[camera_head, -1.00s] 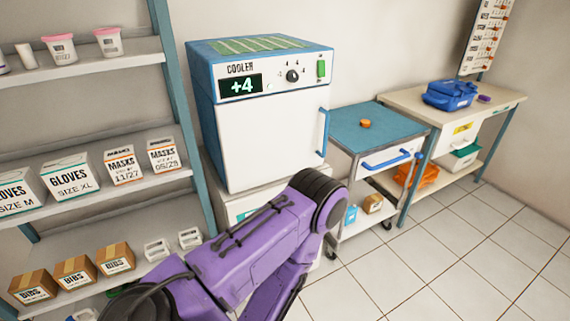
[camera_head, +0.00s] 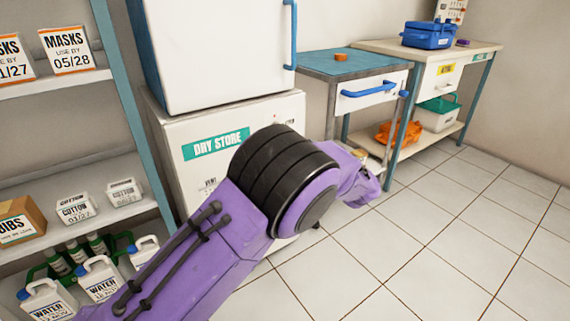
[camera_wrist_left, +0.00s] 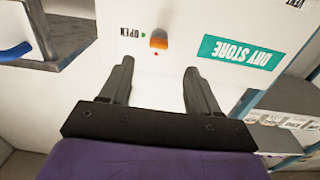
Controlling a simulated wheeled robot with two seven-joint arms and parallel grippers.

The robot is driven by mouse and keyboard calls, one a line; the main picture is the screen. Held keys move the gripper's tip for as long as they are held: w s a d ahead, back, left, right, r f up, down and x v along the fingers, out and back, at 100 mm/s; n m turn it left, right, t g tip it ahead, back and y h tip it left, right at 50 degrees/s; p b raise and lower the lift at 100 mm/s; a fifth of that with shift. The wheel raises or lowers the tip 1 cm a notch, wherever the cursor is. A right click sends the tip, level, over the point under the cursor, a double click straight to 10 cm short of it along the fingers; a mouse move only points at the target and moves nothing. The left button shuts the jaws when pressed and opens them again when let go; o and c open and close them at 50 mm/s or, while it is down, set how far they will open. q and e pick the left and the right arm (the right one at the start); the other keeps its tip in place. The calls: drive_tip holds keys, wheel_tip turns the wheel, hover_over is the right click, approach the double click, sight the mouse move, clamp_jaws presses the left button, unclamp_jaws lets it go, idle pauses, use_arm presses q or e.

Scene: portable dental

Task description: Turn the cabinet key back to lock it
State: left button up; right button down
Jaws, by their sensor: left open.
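The cabinet, white with a green DRY STORE label (camera_head: 217,142), stands under the cooler in the head view. Its label also shows in the wrist view (camera_wrist_left: 238,52), upside down. The orange cabinet key (camera_wrist_left: 158,40) sticks out of the door between the word OPEN and the label. A green dot lies left of it and a red dot below it. My left gripper (camera_wrist_left: 158,72) is open and empty, its fingertips short of the key and on either side of it. In the head view my purple arm hides the gripper and the key. My right gripper is not in view.
A shelf unit (camera_head: 132,110) with boxes and water jugs stands left of the cabinet. A blue-topped trolley (camera_head: 352,66) with a blue handle stands on the right, close to my arm. Tiled floor (camera_head: 440,230) is free in front.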

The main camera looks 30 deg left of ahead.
use_arm(q)
drive_tip(key=b+x, duration=0.3)
drive_tip(key=x, duration=0.7)
drive_tip(key=shift+w+r, duration=0.15)
drive_tip(key=shift+r, duration=0.1)
drive_tip(key=shift+a, duration=0.1)
drive_tip(key=c, duration=1)
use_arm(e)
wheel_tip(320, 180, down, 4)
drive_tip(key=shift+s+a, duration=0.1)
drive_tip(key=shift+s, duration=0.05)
